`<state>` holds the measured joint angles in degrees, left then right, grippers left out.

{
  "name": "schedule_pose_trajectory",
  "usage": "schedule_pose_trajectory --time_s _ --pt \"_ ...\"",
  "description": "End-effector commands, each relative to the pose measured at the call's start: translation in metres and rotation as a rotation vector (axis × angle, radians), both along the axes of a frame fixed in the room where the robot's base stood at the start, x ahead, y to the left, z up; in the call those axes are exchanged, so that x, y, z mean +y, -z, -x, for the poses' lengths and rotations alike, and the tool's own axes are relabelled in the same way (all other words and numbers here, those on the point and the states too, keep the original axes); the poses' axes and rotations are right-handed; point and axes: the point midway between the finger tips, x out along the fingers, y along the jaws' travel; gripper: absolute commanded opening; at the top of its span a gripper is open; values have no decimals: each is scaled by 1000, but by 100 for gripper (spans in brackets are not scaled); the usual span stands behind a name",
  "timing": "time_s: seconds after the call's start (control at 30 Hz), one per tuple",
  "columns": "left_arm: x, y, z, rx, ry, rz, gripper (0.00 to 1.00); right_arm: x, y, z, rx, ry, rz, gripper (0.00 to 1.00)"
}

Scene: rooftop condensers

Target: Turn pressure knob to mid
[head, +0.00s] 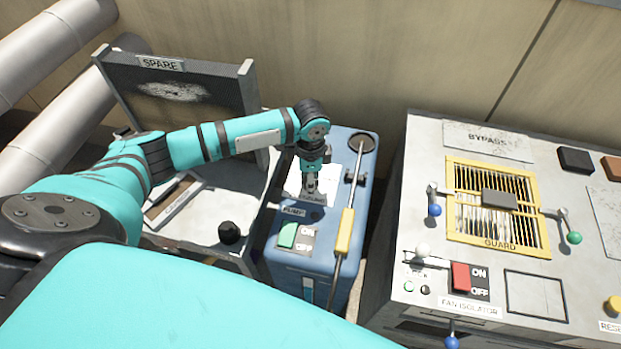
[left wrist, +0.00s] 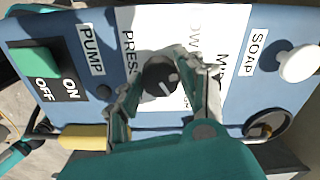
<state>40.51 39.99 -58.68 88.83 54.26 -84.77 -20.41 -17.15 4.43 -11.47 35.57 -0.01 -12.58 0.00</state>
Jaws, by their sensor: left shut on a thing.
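The black pressure knob (left wrist: 160,76) is on the top panel of the blue pump unit (head: 318,262). A white label (left wrist: 190,30) around it shows parts of words, "PRES", "OW" and "M"; my fingers and the knob hide the rest. My left gripper (head: 310,190) comes down on the panel from above and is shut on the knob, with one finger on each side in the left wrist view. A pale mark shows on the knob, but I cannot tell which setting it points to. In the head view my gripper hides the knob. My right gripper is not in view.
A green ON/OFF switch (head: 287,235) and a yellow-gripped lance (head: 344,230) are close to my gripper. A white soap knob (left wrist: 299,64) is on the same panel. A grey condenser cabinet (head: 440,170) with a yellow guard stands right; a spare panel (head: 190,95) leans left.

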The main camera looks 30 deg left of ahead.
Motion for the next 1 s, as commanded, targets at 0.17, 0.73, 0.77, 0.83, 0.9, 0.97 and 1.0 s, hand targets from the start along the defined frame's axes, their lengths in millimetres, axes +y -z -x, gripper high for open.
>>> schedule_pose_trajectory --time_s 0.17,0.73,0.77,0.83,0.9,0.97,1.0 --pt "0 -1 0 1 -2 0 7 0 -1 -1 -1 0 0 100" --pt "-2 -8 1 4 -291 3 7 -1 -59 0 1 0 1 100" --pt "-2 -8 1 4 -320 4 7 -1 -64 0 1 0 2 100" --pt "-2 -8 1 4 -386 4 7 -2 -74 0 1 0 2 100" --pt "-2 -7 1 5 -454 3 7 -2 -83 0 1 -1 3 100" --pt "-2 -7 1 4 -511 4 7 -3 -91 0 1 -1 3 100" --pt "-2 -7 1 3 -549 3 7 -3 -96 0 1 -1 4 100"
